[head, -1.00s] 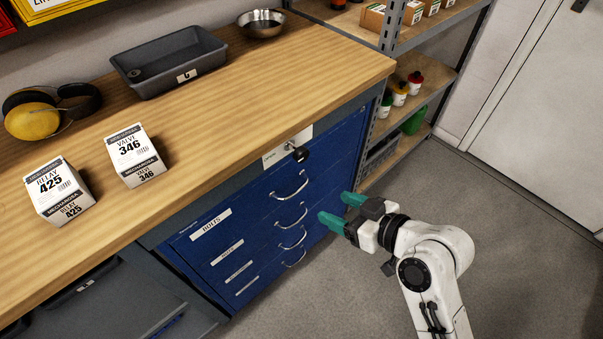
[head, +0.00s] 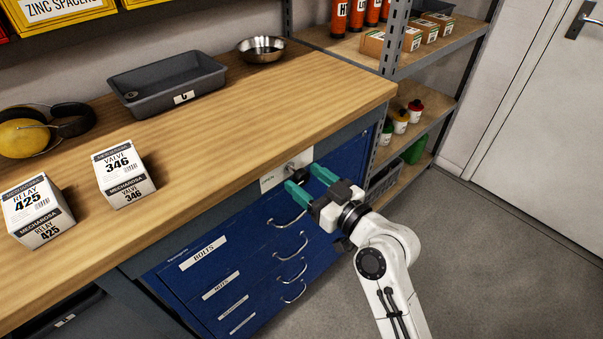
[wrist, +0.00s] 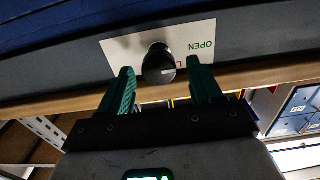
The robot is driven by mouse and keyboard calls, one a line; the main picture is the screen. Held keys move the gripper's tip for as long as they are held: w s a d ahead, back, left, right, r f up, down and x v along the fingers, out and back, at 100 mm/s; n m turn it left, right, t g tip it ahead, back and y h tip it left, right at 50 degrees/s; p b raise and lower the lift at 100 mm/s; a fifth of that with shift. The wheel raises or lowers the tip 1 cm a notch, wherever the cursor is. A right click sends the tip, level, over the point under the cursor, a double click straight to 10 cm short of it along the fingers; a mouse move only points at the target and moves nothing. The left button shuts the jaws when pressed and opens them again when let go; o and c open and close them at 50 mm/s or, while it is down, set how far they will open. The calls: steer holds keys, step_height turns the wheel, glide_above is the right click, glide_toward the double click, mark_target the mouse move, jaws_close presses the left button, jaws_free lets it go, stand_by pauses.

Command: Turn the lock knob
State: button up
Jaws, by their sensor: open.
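The lock knob (wrist: 158,64) is black and round and sits on a white plate (wrist: 118,48) marked OPEN. In the wrist view the picture is upside down, and the knob stands between my two open green fingertips, with a gap showing on each side. In the head view the plate (head: 270,181) is on the dark front under the worktop's edge, above the blue drawers (head: 243,268). My gripper (head: 306,179) is open there, its fingers pointing at the plate. The knob is partly hidden by the fingers in that view. I cannot tell whether the fingers touch it.
The wooden worktop (head: 225,120) overhangs just above the plate. It bears a grey tray (head: 140,98), a metal bowl (head: 262,49), two white boxes (head: 125,178) and ear muffs (head: 73,118). Drawer handles (head: 287,222) stick out below. A shelf rack (head: 433,72) stands right; the floor (head: 490,240) is clear.

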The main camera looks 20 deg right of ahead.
steer(key=shift+x, duration=1.15)
steer(key=shift+c, duration=0.4)
steer(key=c, duration=0.9)
steer(key=shift+c, duration=0.2)
